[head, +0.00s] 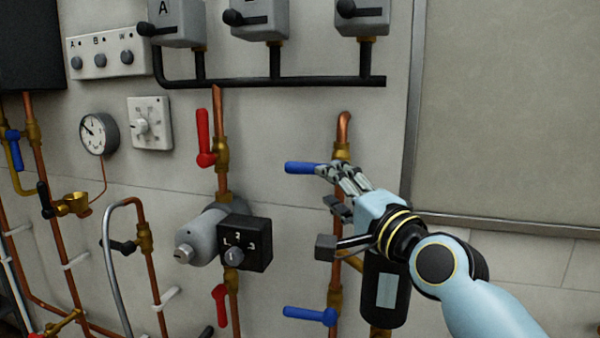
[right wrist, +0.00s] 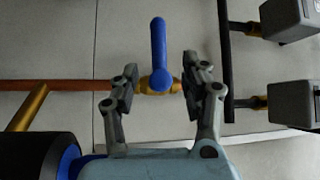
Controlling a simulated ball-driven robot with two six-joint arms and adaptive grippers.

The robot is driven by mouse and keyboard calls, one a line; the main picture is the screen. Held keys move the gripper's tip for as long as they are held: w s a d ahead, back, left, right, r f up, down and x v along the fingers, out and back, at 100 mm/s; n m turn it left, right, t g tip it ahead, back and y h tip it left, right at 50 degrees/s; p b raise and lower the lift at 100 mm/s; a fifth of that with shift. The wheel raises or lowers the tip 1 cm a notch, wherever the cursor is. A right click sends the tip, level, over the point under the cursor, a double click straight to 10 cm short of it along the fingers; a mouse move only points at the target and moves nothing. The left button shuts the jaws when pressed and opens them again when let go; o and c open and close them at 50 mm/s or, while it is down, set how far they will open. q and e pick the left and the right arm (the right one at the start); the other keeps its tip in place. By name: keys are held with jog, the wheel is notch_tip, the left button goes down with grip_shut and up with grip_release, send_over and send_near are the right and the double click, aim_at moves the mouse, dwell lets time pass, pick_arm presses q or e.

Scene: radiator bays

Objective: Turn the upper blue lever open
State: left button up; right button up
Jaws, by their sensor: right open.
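The upper blue lever (head: 303,168) sticks out to the left, across its upright copper pipe, below the pipe's bent top. My right gripper (head: 332,227) is open in front of this pipe, and its upper finger covers part of the valve in the head view. In the right wrist view, the blue lever (right wrist: 158,52) stands between and beyond the two spread fingers (right wrist: 157,93). I cannot tell whether a finger touches it. A lower blue lever (head: 310,315) on the same pipe also points left. My left gripper is not in view.
A red lever (head: 204,138) and a grey valve with a black dial box (head: 245,243) are on the pipe to the left. Grey switch boxes (head: 262,18) and a dark horizontal pipe (head: 280,82) run above. A framed panel (head: 510,110) is on the right.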

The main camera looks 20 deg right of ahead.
aim_at(309, 171)
jog(key=x, duration=1)
jog(key=shift+f, duration=0.1)
grip_shut()
